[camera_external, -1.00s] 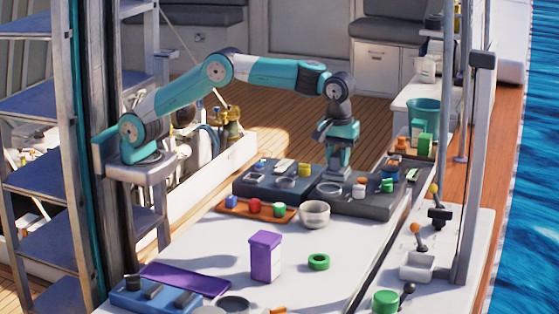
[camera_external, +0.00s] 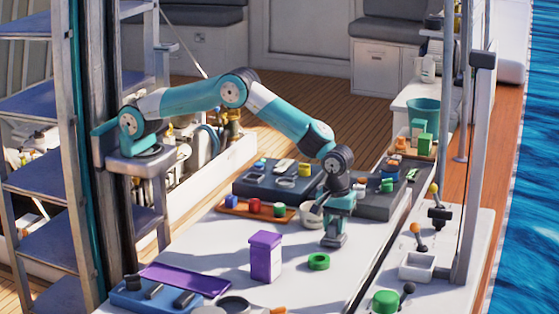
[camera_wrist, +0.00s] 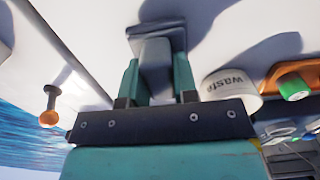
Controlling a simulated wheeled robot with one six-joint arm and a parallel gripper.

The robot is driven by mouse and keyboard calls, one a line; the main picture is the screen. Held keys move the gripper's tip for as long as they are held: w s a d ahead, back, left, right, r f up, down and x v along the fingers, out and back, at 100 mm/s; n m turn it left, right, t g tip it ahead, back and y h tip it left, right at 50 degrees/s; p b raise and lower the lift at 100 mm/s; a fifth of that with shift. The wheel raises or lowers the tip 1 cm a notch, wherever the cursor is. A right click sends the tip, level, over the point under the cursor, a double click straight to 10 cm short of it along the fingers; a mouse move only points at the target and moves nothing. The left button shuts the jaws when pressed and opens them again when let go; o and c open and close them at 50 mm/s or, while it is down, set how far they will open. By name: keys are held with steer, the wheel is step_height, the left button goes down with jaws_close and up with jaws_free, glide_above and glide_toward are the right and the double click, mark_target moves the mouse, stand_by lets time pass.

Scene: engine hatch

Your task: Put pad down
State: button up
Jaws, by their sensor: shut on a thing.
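In the wrist view the pad (camera_wrist: 156,56) sits between the two teal fingers of my gripper (camera_wrist: 157,80). The pad is close to the white surface; I cannot tell whether it touches.
A white bowl marked "waste" (camera_wrist: 229,84) stands close beside my gripper. A purple box (camera_external: 265,257) stands to the left. Dark trays (camera_external: 280,181) and an orange tray (camera_external: 232,206) lie behind. The white tabletop (camera_external: 300,290) in front is mostly clear.

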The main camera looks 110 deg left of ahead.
mark_target(335, 222)
steer(key=shift+f, duration=0.3)
steer(key=shift+f, duration=0.1)
steer(key=shift+f, duration=0.15)
steer(key=o, duration=1)
steer(key=shift+c, duration=0.2)
step_height(335, 222, up, 12)
steer(key=r+b, duration=0.1)
steer(key=b, duration=0.2)
steer(key=s+a+r+m+y, duration=0.1)
steer(key=s+a+r+m, duration=0.2)
steer(key=s+a+r, duration=0.7)
steer(key=s+a+m+y, duration=0.1)
steer(key=s+a+m, duration=0.1)
steer(key=s, duration=0.9)
steer(key=s+a+f+m+y, duration=0.1)
steer(key=s+a+m, duration=0.2)
steer(key=s, duration=0.8)
steer(key=s+a+f+m+y, duration=0.1)
steer(key=s+a+m, duration=0.2)
steer(key=s, duration=0.8)
steer(key=shift+f, duration=0.15)
